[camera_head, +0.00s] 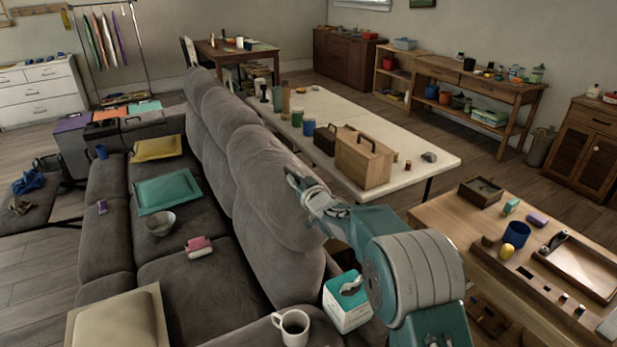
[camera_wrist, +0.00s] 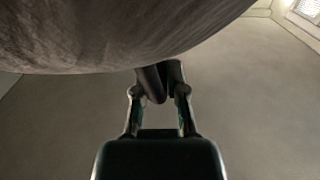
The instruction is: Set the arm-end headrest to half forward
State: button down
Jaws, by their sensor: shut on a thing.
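The arm-end headrest (camera_head: 268,178) is the nearest grey padded section on top of the sofa back (camera_head: 270,260). It looks about upright, in line with the sections behind it; its exact tilt is hard to judge. My gripper (camera_head: 294,182) is at its right, rear side near the top. In the wrist view the grey headrest (camera_wrist: 120,32) fills the upper left, and my gripper (camera_wrist: 160,92) has its fingers close together at the lower edge of it. The gripper is shut on the headrest's edge; the contact itself is partly hidden.
A white table (camera_head: 410,150) with wooden boxes stands behind the sofa. A mug (camera_head: 291,326) and a tissue box (camera_head: 347,302) are below my arm. A wooden workbench (camera_head: 440,212) is at the right.

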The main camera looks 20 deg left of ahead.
jog(key=s+a, duration=0.2)
jog(key=s, duration=0.1)
jog(key=shift+a+f, duration=0.1)
jog(key=shift+a, duration=0.2)
jog(key=c, duration=0.7)
grip_release()
jog(key=shift+a, duration=0.1)
jog(key=shift+s+d, duration=0.3)
jog(key=shift+d, duration=0.3)
jog(key=v, duration=1)
jog(key=shift+s+d+f, duration=0.15)
jog(key=shift+s, duration=0.1)
